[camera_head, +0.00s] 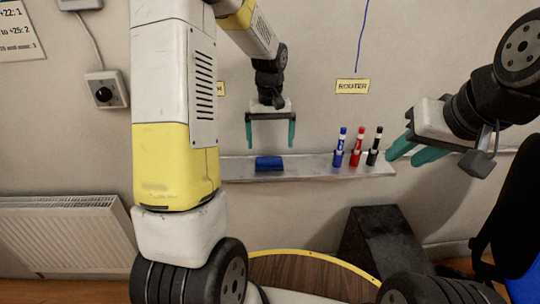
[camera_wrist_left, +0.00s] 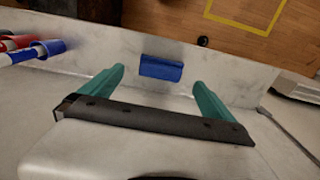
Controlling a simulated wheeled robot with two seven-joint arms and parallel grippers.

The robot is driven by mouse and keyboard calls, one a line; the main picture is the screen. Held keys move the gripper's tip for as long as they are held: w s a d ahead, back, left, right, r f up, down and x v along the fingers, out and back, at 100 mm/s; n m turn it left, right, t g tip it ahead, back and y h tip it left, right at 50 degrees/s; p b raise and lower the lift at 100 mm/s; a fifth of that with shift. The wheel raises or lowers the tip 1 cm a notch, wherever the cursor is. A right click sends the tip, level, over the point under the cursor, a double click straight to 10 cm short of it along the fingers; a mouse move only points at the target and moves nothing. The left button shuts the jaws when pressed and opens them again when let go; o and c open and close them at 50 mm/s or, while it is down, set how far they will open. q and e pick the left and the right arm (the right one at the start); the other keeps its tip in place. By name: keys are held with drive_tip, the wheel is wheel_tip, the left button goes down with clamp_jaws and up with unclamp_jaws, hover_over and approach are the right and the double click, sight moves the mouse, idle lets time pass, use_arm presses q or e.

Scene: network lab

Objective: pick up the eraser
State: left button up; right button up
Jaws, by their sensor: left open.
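The blue eraser (camera_head: 269,163) lies on the pale ledge (camera_head: 310,166) along the wall. In the left wrist view the eraser (camera_wrist_left: 161,68) sits beyond the fingertips, between their lines. My left gripper (camera_head: 270,146) is open and empty, pointing down just above the eraser, with one teal finger toward each side of it. It also shows in the left wrist view (camera_wrist_left: 157,82), its fingers wide apart. My right gripper (camera_head: 400,159) is off to the right near the ledge's right end, its two teal fingers apart with nothing seen between them.
A blue marker (camera_head: 339,148), a red marker (camera_head: 356,147) and a black marker (camera_head: 374,147) stand in holders on the ledge, right of the eraser. A dark box (camera_head: 380,240) and a round wooden tabletop (camera_head: 310,275) are below. A radiator (camera_head: 65,235) is at left.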

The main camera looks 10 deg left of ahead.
sight(269, 159)
use_arm(q)
drive_tip(key=shift+w+a+f, duration=0.1)
drive_tip(key=shift+a+f, duration=0.05)
drive_tip(key=shift+f, duration=0.75)
drive_tip(key=f, duration=0.7)
drive_tip(key=shift+w+a, duration=0.15)
drive_tip(key=shift+w, duration=0.1)
drive_tip(key=shift+c, duration=0.4)
drive_tip(key=c, duration=1.1)
